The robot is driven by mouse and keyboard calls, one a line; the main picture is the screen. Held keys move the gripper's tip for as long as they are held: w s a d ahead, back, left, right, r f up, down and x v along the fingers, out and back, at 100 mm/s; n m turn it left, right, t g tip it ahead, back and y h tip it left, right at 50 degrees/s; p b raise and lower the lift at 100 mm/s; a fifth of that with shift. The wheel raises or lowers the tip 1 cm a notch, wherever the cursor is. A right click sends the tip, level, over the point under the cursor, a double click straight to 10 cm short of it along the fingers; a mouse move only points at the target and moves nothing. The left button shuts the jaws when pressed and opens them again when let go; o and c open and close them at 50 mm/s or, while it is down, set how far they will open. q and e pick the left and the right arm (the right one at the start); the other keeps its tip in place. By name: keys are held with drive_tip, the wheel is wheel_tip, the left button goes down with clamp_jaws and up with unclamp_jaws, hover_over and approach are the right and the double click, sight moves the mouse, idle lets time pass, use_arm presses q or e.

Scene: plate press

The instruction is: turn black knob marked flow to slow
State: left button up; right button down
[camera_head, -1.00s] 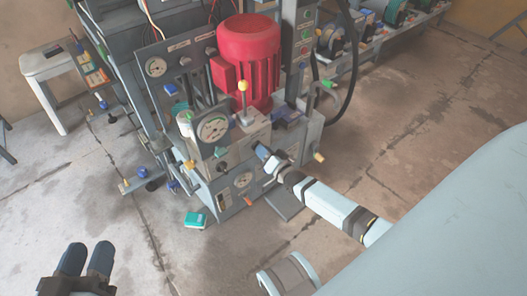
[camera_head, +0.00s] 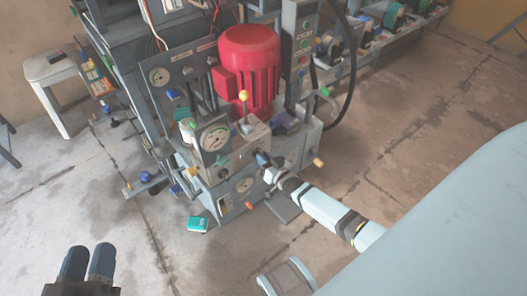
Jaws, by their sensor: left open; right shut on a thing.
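The machine's grey front block (camera_head: 238,158) carries a round white gauge (camera_head: 214,137) and a small dark knob (camera_head: 222,160) below it. My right gripper (camera_head: 261,158) comes in from the lower right and touches the front face, right of that dark knob. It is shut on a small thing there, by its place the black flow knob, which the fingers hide. The lettering and the knob's setting are too small to read. My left gripper (camera_head: 88,264) is open and empty at the lower left, over bare floor and well away from the machine.
A red motor (camera_head: 250,70) and a yellow-tipped lever (camera_head: 243,97) stand above the block. A white stool (camera_head: 52,77) stands at the far left. The floor on both sides is mostly clear.

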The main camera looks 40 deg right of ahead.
use_arm(q)
drive_tip(key=shift+s+a+r+t+p, duration=0.1)
drive_tip(key=shift+r+t+p, duration=0.4)
drive_tip(key=shift+r, duration=0.45)
drive_tip(key=shift+a+r+t+p, duration=0.1)
drive_tip(key=shift+r+t+p, duration=0.2)
drive_tip(key=shift+r+p, duration=0.5)
use_arm(e)
drive_tip(key=shift+a+n, duration=0.1)
drive_tip(key=shift+n, duration=5.7)
use_arm(q)
drive_tip(key=shift+r, duration=0.2)
use_arm(e)
drive_tip(key=shift+n, duration=0.3)
drive_tip(key=c, duration=1.1)
unclamp_jaws()
drive_tip(key=shift+c, duration=0.2)
use_arm(q)
drive_tip(key=shift+a+f+n+g+y+p, duration=0.3)
drive_tip(key=shift+a+f+g+y+p, duration=0.35)
drive_tip(key=shift+p, duration=1.05)
use_arm(e)
drive_tip(key=s+d, duration=0.1)
drive_tip(key=s, duration=1.2)
drive_tip(key=shift+s, duration=0.4)
